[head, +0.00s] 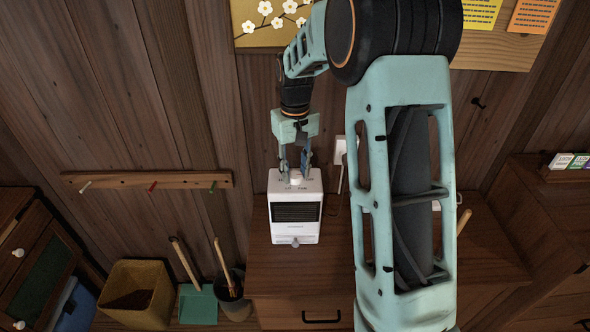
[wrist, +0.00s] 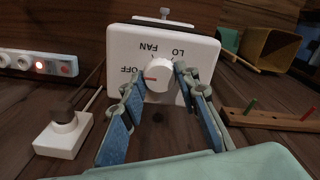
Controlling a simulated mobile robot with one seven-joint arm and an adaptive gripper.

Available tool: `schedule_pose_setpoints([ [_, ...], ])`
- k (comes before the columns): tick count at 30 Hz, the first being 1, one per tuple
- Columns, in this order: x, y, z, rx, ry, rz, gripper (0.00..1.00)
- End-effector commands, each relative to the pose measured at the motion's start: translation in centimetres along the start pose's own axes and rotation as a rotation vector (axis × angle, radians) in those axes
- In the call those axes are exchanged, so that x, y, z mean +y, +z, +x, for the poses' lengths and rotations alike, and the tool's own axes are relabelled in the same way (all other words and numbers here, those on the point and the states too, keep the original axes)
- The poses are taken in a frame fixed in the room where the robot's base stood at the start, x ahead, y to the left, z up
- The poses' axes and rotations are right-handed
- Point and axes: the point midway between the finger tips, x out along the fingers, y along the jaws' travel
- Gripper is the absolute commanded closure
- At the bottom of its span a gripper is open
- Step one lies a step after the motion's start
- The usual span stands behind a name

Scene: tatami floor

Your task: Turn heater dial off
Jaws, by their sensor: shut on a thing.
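The white heater (head: 297,232) stands upright on a wooden cabinet in the head view, its dark grille facing front. Its top panel (wrist: 200,52) fills the middle of the wrist view, with the labels OFF, FAN and LO upside down. The round white dial (wrist: 160,76) has a red mark on its left side, pointing roughly toward OFF. My gripper (head: 295,173) reaches down onto the heater's top. Its blue-padded fingers are shut on the dial, one on each side. The fingers hide part of the panel's lower labels.
A peg rail (head: 148,181) is on the wall. A yellow bin (head: 137,292) and a dustpan (head: 198,304) stand left of the cabinet (head: 300,285).

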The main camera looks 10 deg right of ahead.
Motion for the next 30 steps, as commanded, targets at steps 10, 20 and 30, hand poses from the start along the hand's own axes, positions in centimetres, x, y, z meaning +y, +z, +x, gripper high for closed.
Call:
schedule_pose_setpoints([
  [10, 0.0, 0.0, 0.0, 0.0, 0.001, -0.001, 0.58],
  [20, 0.0, 0.0, -0.1, 0.0, 0.0, 0.0, 0.54],
  [30, 0.0, -0.1, -5.5, 0.005, 0.001, 0.001, 0.54],
])
